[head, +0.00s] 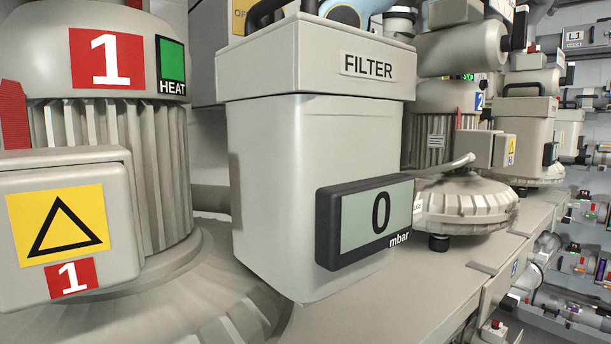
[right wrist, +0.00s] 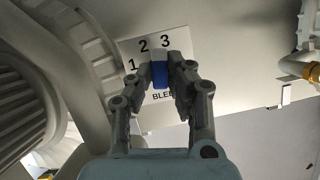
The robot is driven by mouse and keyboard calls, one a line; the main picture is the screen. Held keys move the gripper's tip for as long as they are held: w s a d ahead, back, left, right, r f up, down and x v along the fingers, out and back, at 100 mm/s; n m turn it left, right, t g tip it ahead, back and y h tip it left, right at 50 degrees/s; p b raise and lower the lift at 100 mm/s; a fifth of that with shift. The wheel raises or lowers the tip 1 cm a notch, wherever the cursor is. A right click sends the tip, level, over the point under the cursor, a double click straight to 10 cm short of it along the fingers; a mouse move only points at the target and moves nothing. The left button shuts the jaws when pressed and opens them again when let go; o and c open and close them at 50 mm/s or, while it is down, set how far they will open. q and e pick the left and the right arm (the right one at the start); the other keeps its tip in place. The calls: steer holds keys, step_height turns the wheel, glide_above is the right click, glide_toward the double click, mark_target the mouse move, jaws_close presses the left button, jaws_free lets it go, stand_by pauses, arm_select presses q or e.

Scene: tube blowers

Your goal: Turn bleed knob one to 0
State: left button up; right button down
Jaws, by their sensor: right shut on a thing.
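The blue bleed knob (right wrist: 159,77) is in the right wrist view, on a pale dial plate (right wrist: 130,50) marked 1, 2, 3 and with a partly covered "BLEED" label. My right gripper (right wrist: 161,68) is shut on the knob, with one finger on each side. The fingers hide part of the dial, and no 0 mark shows. I cannot tell which number the knob points to. In the head view, blower one (head: 97,150) stands at the left with red "1" labels. Neither gripper shows in the head view.
The filter box (head: 290,180) stands beside blower one, its display (head: 372,222) reading 0 mbar. A second blower (head: 463,205) stands further back on the bench. A ribbed housing (right wrist: 35,95) lies left of the dial in the right wrist view. A brass fitting (right wrist: 311,70) is at the right.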

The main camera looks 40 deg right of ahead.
steer(key=shift+w+d+n+b, duration=0.1)
steer(key=shift+n+b, duration=0.4)
steer(key=shift+n, duration=0.3)
steer(key=shift+n+y+b, duration=0.35)
steer(key=shift+n+y, duration=0.25)
steer(key=shift+n, duration=0.2)
steer(key=shift+n+y, duration=0.4)
steer(key=shift+n, duration=0.5)
steer(key=shift+d+r+n+y, duration=0.1)
steer(key=shift+n+y, duration=0.2)
steer(key=shift+n, duration=0.6)
steer(key=n+y+p, duration=0.1)
steer(key=n, duration=0.2)
steer(key=shift+n, duration=0.3)
steer(key=shift+w+d+n+g+y, duration=0.1)
steer(key=shift+n+g+y, duration=0.4)
steer(key=shift+n, duration=0.7)
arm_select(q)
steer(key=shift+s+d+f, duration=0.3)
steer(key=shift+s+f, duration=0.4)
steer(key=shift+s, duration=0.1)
arm_select(e)
steer(key=shift+n+g+y, duration=0.3)
steer(key=shift+n+g, duration=0.1)
steer(key=shift+n, duration=0.8)
